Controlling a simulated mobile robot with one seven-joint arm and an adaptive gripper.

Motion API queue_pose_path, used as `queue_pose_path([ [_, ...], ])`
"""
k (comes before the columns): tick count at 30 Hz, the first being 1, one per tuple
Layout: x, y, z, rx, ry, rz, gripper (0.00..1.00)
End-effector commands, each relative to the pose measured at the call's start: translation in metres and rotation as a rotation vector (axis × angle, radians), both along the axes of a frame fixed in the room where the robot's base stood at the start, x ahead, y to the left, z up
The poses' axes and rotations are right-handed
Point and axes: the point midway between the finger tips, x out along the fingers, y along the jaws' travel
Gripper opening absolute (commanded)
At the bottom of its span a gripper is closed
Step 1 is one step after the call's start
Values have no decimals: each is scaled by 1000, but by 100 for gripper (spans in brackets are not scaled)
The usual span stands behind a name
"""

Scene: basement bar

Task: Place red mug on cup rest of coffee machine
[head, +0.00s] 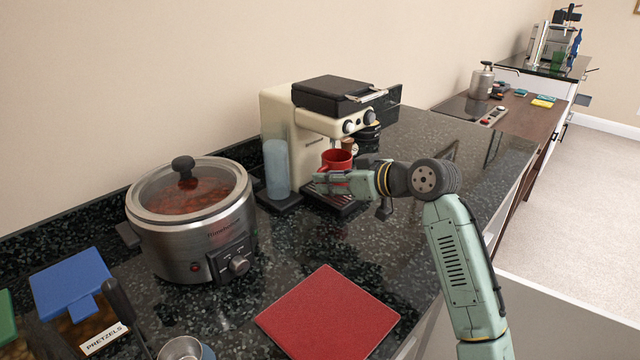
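The red mug (337,157) is upright at the front of the cream coffee machine (285,115), below its brew head. My gripper (322,182) reaches in from the right, and its fingers overlap the lower part of the mug in the head view. I cannot tell whether the fingers hold the mug or how far apart they are. The cup rest (345,207) is a dark tray at the machine's base, partly hidden by my gripper. The mug's bottom is hidden, so I cannot tell whether it touches the cup rest.
A slow cooker (190,240) with a glass lid stands left of the machine. A red board (328,312) lies at the front. A blue-lidded container (70,285) and a metal cup (183,349) are at lower left.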

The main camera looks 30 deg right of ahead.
Motion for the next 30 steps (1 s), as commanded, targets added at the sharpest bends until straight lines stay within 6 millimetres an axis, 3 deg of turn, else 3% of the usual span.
queue_pose_path([
  [6, -42, -15, 15, -1, -1, -1, 28],
  [12, -63, -22, 26, 0, 0, 0, 28],
  [25, -68, -23, 30, 0, -1, 1, 28],
  [30, -55, -10, 32, -6, -17, 17, 28],
])
